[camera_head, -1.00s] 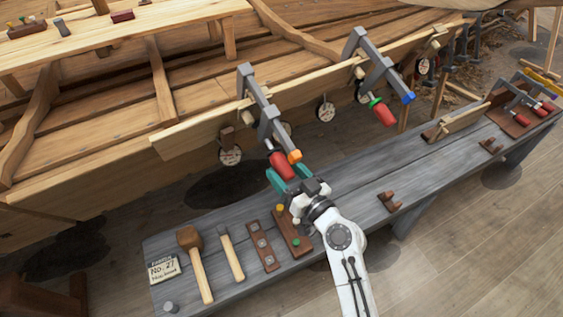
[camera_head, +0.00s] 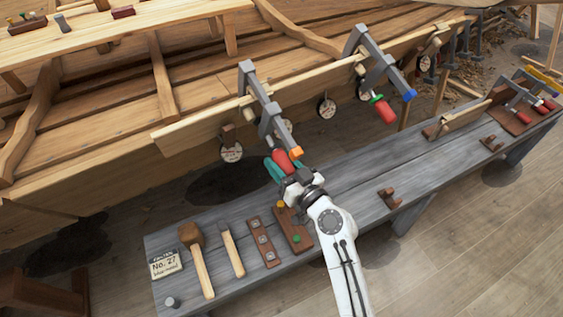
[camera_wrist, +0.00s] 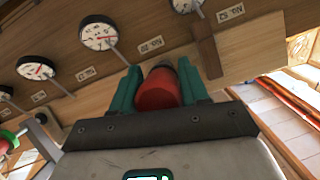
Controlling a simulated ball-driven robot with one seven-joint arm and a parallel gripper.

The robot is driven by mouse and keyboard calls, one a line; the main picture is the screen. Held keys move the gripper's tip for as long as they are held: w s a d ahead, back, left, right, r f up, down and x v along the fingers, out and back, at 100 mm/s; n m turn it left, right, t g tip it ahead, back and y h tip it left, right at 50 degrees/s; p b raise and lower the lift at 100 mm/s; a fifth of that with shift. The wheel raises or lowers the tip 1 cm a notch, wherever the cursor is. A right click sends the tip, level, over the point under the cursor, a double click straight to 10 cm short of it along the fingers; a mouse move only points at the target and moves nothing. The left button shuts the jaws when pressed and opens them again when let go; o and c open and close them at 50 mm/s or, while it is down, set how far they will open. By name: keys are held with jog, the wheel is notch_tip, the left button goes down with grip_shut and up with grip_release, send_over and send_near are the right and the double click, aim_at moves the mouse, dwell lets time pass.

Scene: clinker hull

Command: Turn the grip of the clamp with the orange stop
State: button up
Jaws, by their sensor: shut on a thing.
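The clamp with the orange stop (camera_head: 296,152) hangs on the plank's upper edge at the middle of the head view. Its grey bar (camera_head: 265,108) slants down toward me. Its red grip (camera_head: 283,162) sits below the bar. My gripper (camera_head: 274,170) is shut on this red grip, with teal fingers on either side of it. In the wrist view, the red grip (camera_wrist: 159,90) stands between the two teal fingers. My fingers and palm hide part of the grip in the head view.
A second clamp with a blue stop (camera_head: 410,96) and red grip (camera_head: 384,111) is to the right. Round dials (camera_head: 231,152) hang along the plank. The grey bench (camera_head: 350,175) below holds a mallet (camera_head: 197,255), a chisel (camera_head: 231,250) and wooden blocks.

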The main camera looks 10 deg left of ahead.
jog(key=shift+c, duration=0.8)
jog(key=shift+f+b, duration=0.1)
jog(key=shift+b, duration=0.4)
jog(key=m+y+b, duration=0.1)
jog(key=b, duration=0.1)
jog(key=shift+f+g+b, duration=0.2)
jog(key=shift+g+b, duration=0.1)
jog(key=shift+g, duration=0.1)
jog(key=m+g+y+b, duration=0.1)
jog(key=m+y+b, duration=0.1)
jog(key=b, duration=0.3)
jog(key=shift+s+m+b, duration=0.1)
jog(key=shift+m+b, duration=0.25)
jog(key=shift+m, duration=0.15)
jog(key=m+y+b, duration=0.1)
jog(key=b, duration=0.1)
jog(key=m+y+b, duration=0.1)
jog(key=m+b, duration=0.1)
jog(key=b, duration=0.1)
jog(key=shift+s+a+r+m+g, duration=0.1)
jog(key=shift+r+m+g, duration=0.05)
jog(key=shift+m+g, duration=0.2)
jog(key=shift+r+m+y+b, duration=0.25)
jog(key=shift+m+y+b, duration=0.55)
jog(key=shift+m+b, duration=0.6)
